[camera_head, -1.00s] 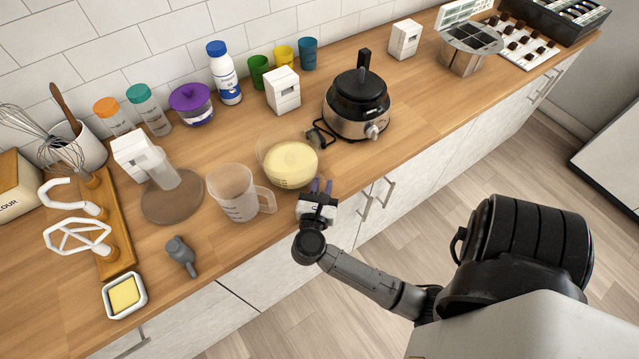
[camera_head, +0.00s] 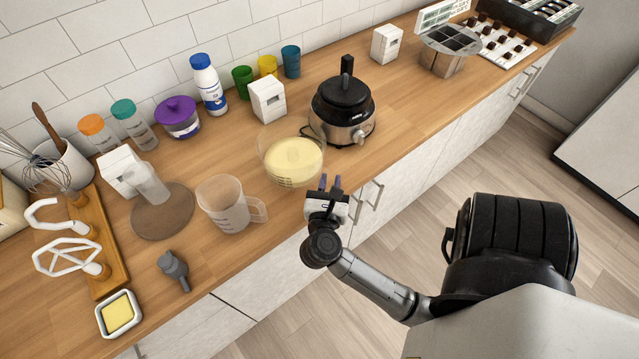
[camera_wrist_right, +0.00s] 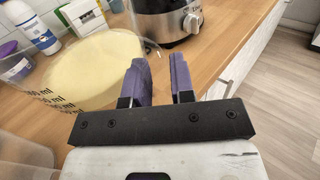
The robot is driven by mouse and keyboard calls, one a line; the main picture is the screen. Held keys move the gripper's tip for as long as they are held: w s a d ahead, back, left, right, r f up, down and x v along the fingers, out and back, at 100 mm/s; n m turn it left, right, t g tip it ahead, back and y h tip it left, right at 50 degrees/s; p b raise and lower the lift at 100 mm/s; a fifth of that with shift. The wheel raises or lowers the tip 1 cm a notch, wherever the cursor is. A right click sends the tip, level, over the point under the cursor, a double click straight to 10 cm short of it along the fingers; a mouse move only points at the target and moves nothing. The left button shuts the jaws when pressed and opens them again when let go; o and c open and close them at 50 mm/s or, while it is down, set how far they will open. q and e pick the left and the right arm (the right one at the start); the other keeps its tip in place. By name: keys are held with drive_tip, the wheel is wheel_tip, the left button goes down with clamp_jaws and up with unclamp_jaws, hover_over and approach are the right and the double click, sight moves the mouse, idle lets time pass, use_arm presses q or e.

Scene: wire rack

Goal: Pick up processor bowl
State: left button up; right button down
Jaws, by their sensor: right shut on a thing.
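The processor bowl (camera_head: 291,160) is clear, with yellow contents, and is near the counter's front edge, just left of the black and silver food processor base (camera_head: 343,108). It fills the upper left of the right wrist view (camera_wrist_right: 92,70), with volume marks on its wall. My right gripper (camera_head: 330,184) is at the bowl's front right side, its purple fingers (camera_wrist_right: 158,75) shut on the bowl's clear edge or handle; the exact contact is hard to see. Whether the bowl touches the counter is not clear. My left gripper is not in view.
A clear measuring jug (camera_head: 228,204) stands just left of the bowl. A white box (camera_head: 268,99) and several cups and bottles line the wall. A grey tool (camera_head: 174,268) and a butter dish (camera_head: 120,314) lie at front left.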

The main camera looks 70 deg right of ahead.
drive_tip(key=s+d+r, duration=0.1)
drive_tip(key=s+r, duration=0.3)
drive_tip(key=s, duration=0.2)
drive_tip(key=shift+s, duration=0.35)
drive_tip(key=shift+s+d+r, duration=0.1)
drive_tip(key=shift+d+r, duration=0.05)
drive_tip(key=shift+r, duration=0.05)
idle(0.6)
idle(0.6)
drive_tip(key=shift+r, duration=0.1)
